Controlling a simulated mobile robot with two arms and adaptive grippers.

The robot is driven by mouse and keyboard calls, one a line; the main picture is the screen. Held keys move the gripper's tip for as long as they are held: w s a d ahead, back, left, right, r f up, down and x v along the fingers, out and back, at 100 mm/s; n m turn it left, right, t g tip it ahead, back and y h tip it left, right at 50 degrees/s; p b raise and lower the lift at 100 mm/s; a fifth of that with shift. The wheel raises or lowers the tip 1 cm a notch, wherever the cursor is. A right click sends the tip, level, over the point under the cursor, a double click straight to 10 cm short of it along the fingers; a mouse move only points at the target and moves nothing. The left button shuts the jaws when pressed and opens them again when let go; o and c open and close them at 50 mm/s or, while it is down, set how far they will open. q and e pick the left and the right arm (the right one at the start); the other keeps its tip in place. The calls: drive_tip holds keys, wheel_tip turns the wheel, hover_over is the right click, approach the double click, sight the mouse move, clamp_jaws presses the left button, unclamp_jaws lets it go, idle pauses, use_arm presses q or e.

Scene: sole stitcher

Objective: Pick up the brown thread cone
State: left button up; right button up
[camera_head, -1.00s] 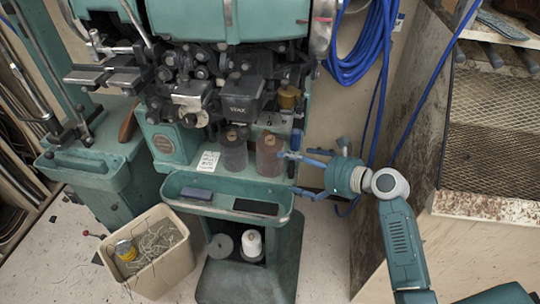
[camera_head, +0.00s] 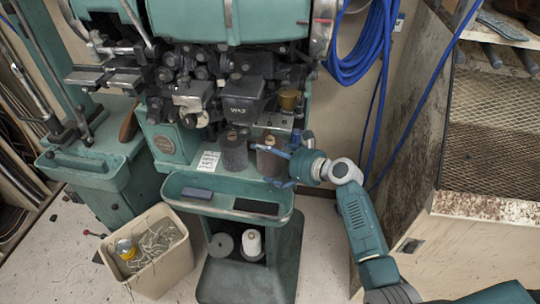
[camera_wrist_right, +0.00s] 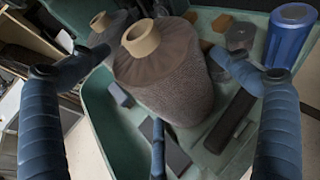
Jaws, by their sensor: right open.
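The brown thread cone (camera_head: 270,157) stands upright on the green machine's shelf, right of a dark grey thread cone (camera_head: 234,153). My right gripper (camera_head: 276,167) is at its right side, with its blue fingers spread and partly covering it. In the right wrist view the brown cone (camera_wrist_right: 168,85), with its tan top, fills the middle. The open fingers of my right gripper (camera_wrist_right: 157,82) spread to its left, right and below. Whether any finger touches it I cannot tell. The grey cone (camera_wrist_right: 108,40) is just behind it. My left gripper is not in view.
A blue cylinder (camera_wrist_right: 289,36) stands near the brown cone. A green tray (camera_head: 180,202) juts out below the shelf. A bin (camera_head: 165,262) with thread scraps is at lower left. Machine parts (camera_head: 240,98) hang above the cones. A wooden cabinet (camera_head: 405,150) is at right.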

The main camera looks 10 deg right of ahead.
drive_tip(key=shift+s, duration=0.1)
drive_tip(key=shift+c, duration=0.3)
drive_tip(key=shift+r, duration=0.1)
drive_tip(key=c, duration=1.1)
drive_tip(key=shift+d, duration=0.1)
